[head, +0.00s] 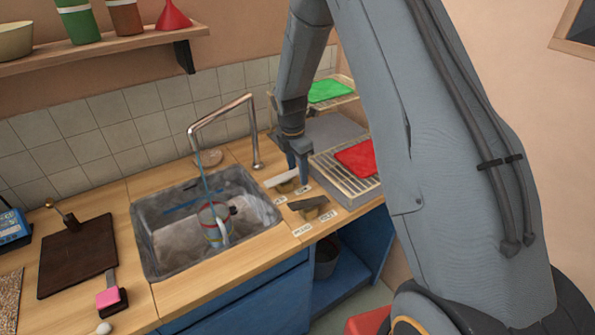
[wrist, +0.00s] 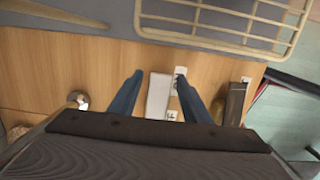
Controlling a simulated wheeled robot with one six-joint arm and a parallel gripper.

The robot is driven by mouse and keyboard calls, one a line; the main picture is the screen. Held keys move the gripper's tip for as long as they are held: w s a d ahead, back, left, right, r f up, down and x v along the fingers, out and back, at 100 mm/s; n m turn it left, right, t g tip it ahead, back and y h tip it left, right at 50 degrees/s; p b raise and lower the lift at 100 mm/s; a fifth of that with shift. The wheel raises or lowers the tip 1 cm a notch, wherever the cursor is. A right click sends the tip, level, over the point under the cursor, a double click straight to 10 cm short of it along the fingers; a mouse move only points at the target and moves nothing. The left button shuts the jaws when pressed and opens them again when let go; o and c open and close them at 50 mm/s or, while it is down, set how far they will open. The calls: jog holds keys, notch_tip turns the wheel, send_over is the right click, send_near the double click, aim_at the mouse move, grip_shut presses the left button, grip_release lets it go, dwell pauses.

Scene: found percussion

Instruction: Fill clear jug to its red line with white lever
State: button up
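The clear jug (head: 212,232) stands in the sink (head: 158,262) under the tap (head: 222,112). A thin bluish stream runs from the spout down to it. A red band shows around the jug; I cannot make out the water level. The white lever (head: 281,179) is on the counter right of the sink, with a dark lever (head: 307,202) nearer the front. My gripper (head: 298,172) is low over the counter by the white lever. In the wrist view my gripper (wrist: 160,77) is open, its fingers on either side of the white lever (wrist: 158,97), with visible gaps.
A wire rack (head: 338,176) with a red cloth is right of the levers. The dark lever (wrist: 234,104) lies just outside the right finger in the wrist view. A dark board (head: 78,255) and a pink-topped tool (head: 108,297) lie left of the sink.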

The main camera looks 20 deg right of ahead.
aim_at(295, 172)
jog(key=shift+s+a+r+b, duration=0.15)
jog(key=shift+r+b, duration=0.5)
jog(key=shift+r, duration=1.3)
jog(key=shift+a+r+b, duration=0.25)
jog(key=shift+r+b, duration=0.4)
jog(key=shift+r, duration=1.3)
dwell(2.2)
jog(key=shift+s+a+r+h+b, duration=0.2)
jog(key=shift+a+r+h+b, duration=0.05)
jog(key=shift+a+h+b, duration=0.3)
jog(key=shift+s+a+r+h+b, duration=0.2)
jog(key=shift+a+h+b, duration=0.25)
jog(key=shift+a+b, duration=0.2)
jog(key=shift+s+a+r+t+h+b, duration=0.1)
jog(key=shift+a+r+t+h+b, duration=0.3)
jog(key=shift+r+h, duration=0.1)
jog(key=shift+p+x, duration=1)
jog(key=shift+x, duration=2.75)
jog(key=shift+d, duration=0.1)
